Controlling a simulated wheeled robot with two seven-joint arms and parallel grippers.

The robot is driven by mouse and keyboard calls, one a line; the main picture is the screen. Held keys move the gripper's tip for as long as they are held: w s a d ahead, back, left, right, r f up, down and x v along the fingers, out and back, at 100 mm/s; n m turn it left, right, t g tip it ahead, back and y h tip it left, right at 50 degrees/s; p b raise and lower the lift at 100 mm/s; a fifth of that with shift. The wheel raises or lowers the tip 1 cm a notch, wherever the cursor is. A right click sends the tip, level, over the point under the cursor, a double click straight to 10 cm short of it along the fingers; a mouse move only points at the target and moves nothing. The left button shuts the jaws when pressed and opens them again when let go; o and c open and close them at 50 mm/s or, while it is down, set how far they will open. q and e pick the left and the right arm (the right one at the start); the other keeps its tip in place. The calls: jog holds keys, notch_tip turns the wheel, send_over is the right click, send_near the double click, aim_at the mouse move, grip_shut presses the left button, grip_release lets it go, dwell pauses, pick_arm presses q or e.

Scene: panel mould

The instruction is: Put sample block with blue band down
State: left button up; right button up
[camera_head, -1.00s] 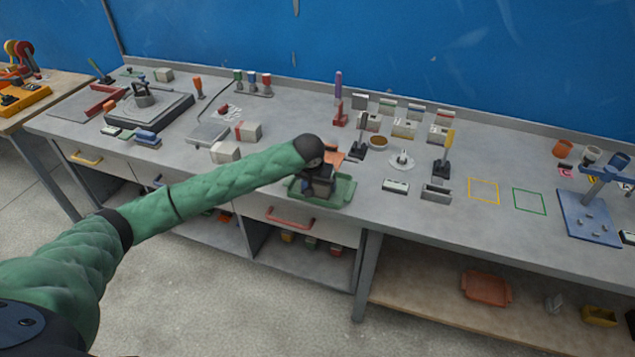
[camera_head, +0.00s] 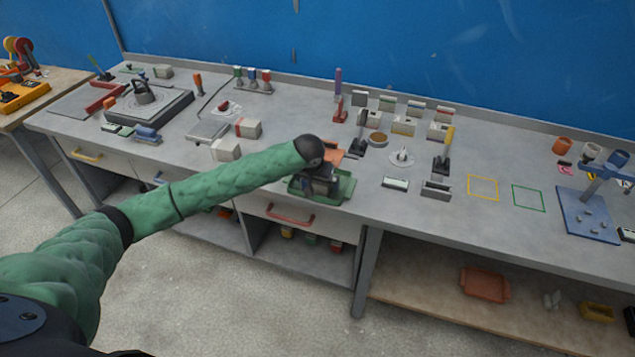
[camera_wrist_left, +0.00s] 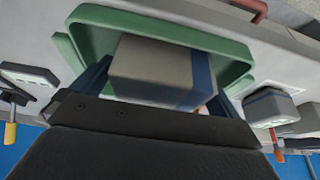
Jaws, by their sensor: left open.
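The sample block with the blue band (camera_wrist_left: 150,68) shows in the left wrist view as a grey block with a blue band near its right end. It is in the green tray (camera_wrist_left: 150,22), between the two fingers of my left gripper (camera_wrist_left: 157,92). The fingers are open, one on each side of the block. In the head view my left gripper (camera_head: 318,184) is low over the green tray (camera_head: 345,188) at the bench's front edge. There the gripper and wrist hide the block. My right gripper is not in view.
An orange piece (camera_head: 333,149) lies just behind the tray. Pale blocks (camera_head: 226,149) stand to its left, and a white label piece (camera_head: 395,183) lies to its right. Yellow (camera_head: 483,187) and green (camera_head: 528,198) outlined squares on the bench are empty.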

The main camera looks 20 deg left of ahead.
pick_arm(q)
jog(key=b+v, duration=0.3)
jog(key=v, duration=0.8)
jog(key=shift+s+r, duration=0.2)
jog(key=shift+r, duration=0.15)
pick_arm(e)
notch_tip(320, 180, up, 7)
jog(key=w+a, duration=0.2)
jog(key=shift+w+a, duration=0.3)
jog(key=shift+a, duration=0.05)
pick_arm(q)
jog(key=shift+d, duration=0.1)
